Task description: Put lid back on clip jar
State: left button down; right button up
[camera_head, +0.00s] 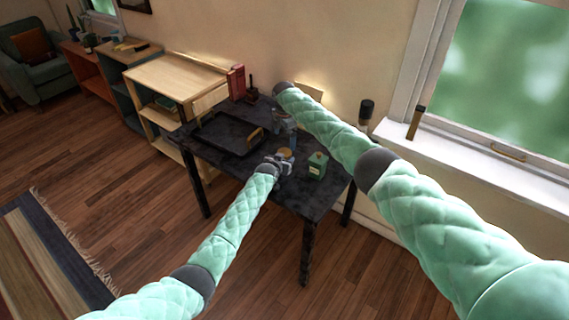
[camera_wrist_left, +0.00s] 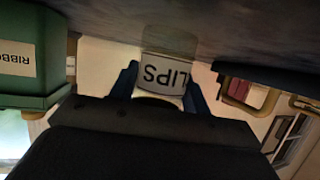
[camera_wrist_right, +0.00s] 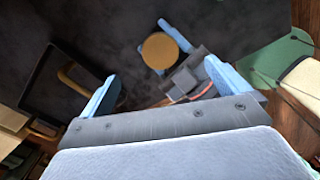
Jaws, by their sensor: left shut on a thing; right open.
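The clip jar (camera_wrist_left: 166,72) is small and pale, with a label reading "LIPS" upside down in the left wrist view. It stands at the dark table surface, between the fingers of my left gripper (camera_head: 283,160), which is shut on it. A round gold lid (camera_wrist_right: 159,50) shows from above at the jar's position, between the left fingers, in the right wrist view. It appears to lie on the jar's top; I cannot tell whether it sits fully down. My right gripper (camera_head: 284,122) is open and empty, above and close to the jar; its fingers (camera_wrist_right: 162,70) show apart.
A green box with a "RIBBO" label (camera_head: 317,166) stands on the table just right of the jar. A black tray with gold handles (camera_head: 228,134) lies to the left. Red books (camera_head: 237,82) stand at the back left. The table's front edge is mostly clear.

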notch_tip(320, 180, up, 10)
jog(key=shift+f, duration=0.25)
pick_arm(q)
jog(key=c, duration=0.6)
grip_release()
jog(key=shift+s+a, duration=0.2)
jog(key=shift+s, duration=0.3)
jog(key=shift+b+v, duration=0.9)
jog(key=shift+v, duration=2.5)
pick_arm(e)
jog(key=shift+f, duration=0.9)
pick_arm(q)
jog(key=shift+w+r, duration=0.1)
